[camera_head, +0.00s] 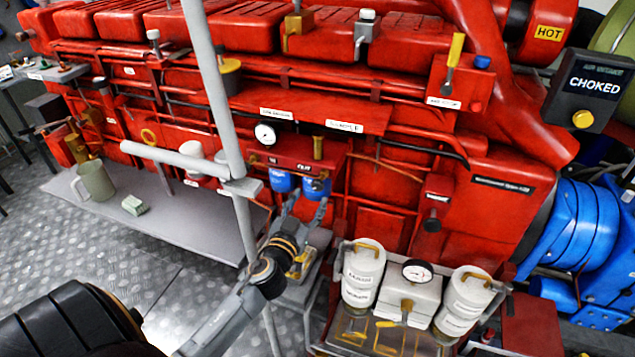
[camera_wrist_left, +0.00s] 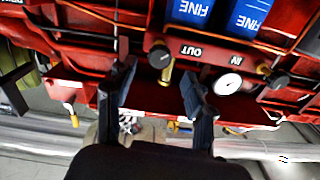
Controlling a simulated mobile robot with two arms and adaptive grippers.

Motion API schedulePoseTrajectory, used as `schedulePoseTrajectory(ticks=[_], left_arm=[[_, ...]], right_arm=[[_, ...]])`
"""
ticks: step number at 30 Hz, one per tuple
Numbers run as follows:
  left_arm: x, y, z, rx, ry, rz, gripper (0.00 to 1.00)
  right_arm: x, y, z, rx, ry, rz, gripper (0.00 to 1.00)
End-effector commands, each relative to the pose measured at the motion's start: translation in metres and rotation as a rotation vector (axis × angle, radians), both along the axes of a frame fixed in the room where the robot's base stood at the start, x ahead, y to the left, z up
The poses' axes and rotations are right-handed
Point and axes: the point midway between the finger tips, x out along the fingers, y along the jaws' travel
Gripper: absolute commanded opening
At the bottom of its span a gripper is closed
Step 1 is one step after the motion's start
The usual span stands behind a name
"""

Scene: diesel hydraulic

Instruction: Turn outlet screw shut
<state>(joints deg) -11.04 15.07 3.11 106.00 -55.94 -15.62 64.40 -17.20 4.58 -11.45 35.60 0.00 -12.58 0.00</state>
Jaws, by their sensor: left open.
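The outlet screw looks to be the upright brass screw (camera_head: 318,148) on the red filter block (camera_head: 290,158), at its right end. In the left wrist view a brass stem (camera_wrist_left: 166,74) with a dark round knob (camera_wrist_left: 160,55) beside it sits near the "OUT" label. My left gripper (camera_head: 291,203) is just below the block and in front of the blue filters. In the wrist view its two fingers (camera_wrist_left: 156,92) are spread, with the brass stem in the gap between them. I cannot tell whether either finger touches it. My right gripper is not in view.
Two blue filters (camera_head: 316,188) hang under the block. A round gauge (camera_head: 265,133) is at its upper left. A grey vertical pole (camera_head: 222,90) stands left of my gripper. White canisters (camera_head: 362,272) and a gauge box (camera_head: 410,295) stand at lower right.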

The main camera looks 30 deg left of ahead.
Motion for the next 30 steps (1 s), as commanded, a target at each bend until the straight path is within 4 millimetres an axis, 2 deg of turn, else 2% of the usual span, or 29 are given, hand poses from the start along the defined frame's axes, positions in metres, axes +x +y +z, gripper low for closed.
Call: schedulePoseTrajectory(ticks=[3, 9, 15, 23, 30], left_arm=[[0.025, 0.006, 0.002, 0.001, -0.001, 0.000, 0.54], [0.054, 0.013, 0.000, 0.000, 0.001, 0.000, 0.54], [0.065, 0.015, 0.000, 0.000, 0.001, -0.001, 0.54], [0.065, 0.015, -0.001, -0.001, 0.001, -0.001, 0.54], [0.065, 0.015, -0.001, -0.001, 0.001, -0.001, 0.05]], right_arm=[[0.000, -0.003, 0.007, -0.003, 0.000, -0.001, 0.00], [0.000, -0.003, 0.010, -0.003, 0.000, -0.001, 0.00], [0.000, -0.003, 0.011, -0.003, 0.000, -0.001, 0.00], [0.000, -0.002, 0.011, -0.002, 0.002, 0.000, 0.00], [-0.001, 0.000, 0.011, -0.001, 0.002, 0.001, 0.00]])
